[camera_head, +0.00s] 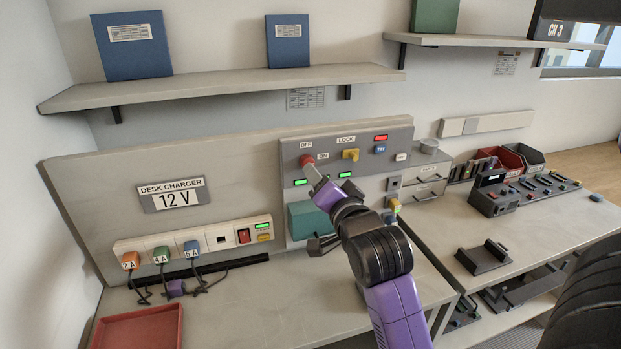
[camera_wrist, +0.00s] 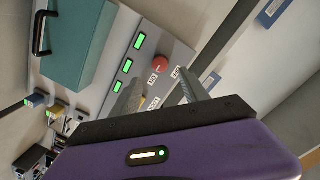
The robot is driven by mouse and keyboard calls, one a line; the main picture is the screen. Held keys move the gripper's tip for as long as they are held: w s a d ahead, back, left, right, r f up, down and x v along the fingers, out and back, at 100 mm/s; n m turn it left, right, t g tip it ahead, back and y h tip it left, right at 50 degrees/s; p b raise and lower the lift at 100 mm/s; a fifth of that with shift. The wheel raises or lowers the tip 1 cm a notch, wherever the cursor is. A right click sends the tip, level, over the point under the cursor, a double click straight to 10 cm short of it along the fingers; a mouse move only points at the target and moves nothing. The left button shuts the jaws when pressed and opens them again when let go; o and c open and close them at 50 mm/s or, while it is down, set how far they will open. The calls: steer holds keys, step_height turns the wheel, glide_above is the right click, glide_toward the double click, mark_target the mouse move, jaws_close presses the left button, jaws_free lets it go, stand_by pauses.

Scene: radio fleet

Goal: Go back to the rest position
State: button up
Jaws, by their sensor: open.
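My gripper (camera_head: 311,173) is raised in front of the grey control panel (camera_head: 290,150), its fingers pointing at the panel just below a red knob (camera_head: 306,160) marked OFF and ON. In the wrist view my gripper (camera_wrist: 160,88) has its two fingers apart with nothing held between them. The red knob (camera_wrist: 160,62) shows beyond the fingertips there; whether they touch it I cannot tell. A yellow LOCK knob (camera_head: 350,155) sits to the right, partly hidden by a finger in the wrist view. My arm hides part of the panel's lower right.
A desk charger strip (camera_head: 195,240) with plugged cables and a red tray (camera_head: 140,328) are at the left. A teal box (camera_head: 305,220) is below the panel. A shelf (camera_head: 220,83) with blue binders overhangs. A black cradle (camera_head: 484,256) stands on the right bench.

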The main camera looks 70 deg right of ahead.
stand_by(0.3)
steer(key=w+a+r+n+t, duration=0.1)
steer(key=a+r+n+t, duration=0.25)
steer(key=a+n, duration=0.2)
steer(key=s+a+f+n+t+y, duration=0.1)
steer(key=a+f+n+t+y, duration=0.2)
steer(key=a, duration=0.4)
steer(key=a+f+n+t+y, duration=0.1)
steer(key=a+f+n+y, duration=0.1)
steer(key=a+f+n, duration=0.35)
steer(key=s+a+f+n+g+y, duration=0.2)
steer(key=s+a+f+y, duration=0.2)
steer(key=s+a+f, duration=0.2)
steer(key=s+a+f+n+g+y, duration=0.1)
steer(key=s+a+f+n+y, duration=0.2)
steer(key=s+a, duration=0.8)
step_height(320, 180, down, 3)
steer(key=shift+s+a+r+g+y, duration=0.1)
steer(key=shift+s+a+g+y, duration=0.2)
steer(key=shift+a+y, duration=0.45)
steer(key=shift+a, duration=0.1)
